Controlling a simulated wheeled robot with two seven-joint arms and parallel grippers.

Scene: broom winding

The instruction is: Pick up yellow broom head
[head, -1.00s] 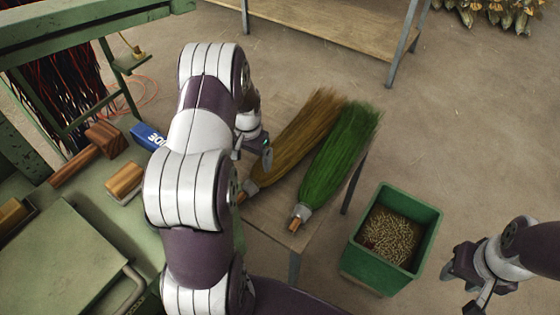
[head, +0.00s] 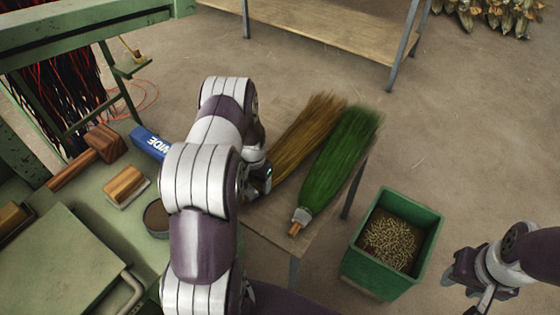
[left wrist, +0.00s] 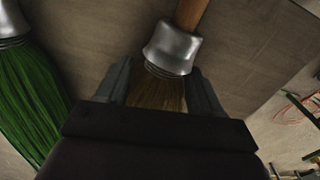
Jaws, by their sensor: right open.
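The yellow broom head (head: 306,138) lies on the small low table, bristles pointing away. Its metal collar and handle end are hidden behind my left arm in the head view. In the left wrist view, its silver collar (left wrist: 172,48) and wooden stub (left wrist: 190,14) are clear, with brown bristles (left wrist: 158,92) below. My left gripper (left wrist: 162,72) is open, with a finger on each side of the bristles just below the collar; whether they touch is unclear. My left gripper is mostly hidden in the head view. My right gripper (head: 462,272) is open and empty at the right, away from the brooms.
A green broom head (head: 340,155) lies close beside the yellow one, to its right. A green bin (head: 372,283) stands right of the low table (head: 285,231). A mallet (head: 88,157), a brush (head: 125,187) and a blue box (head: 150,143) are on the green bench at left.

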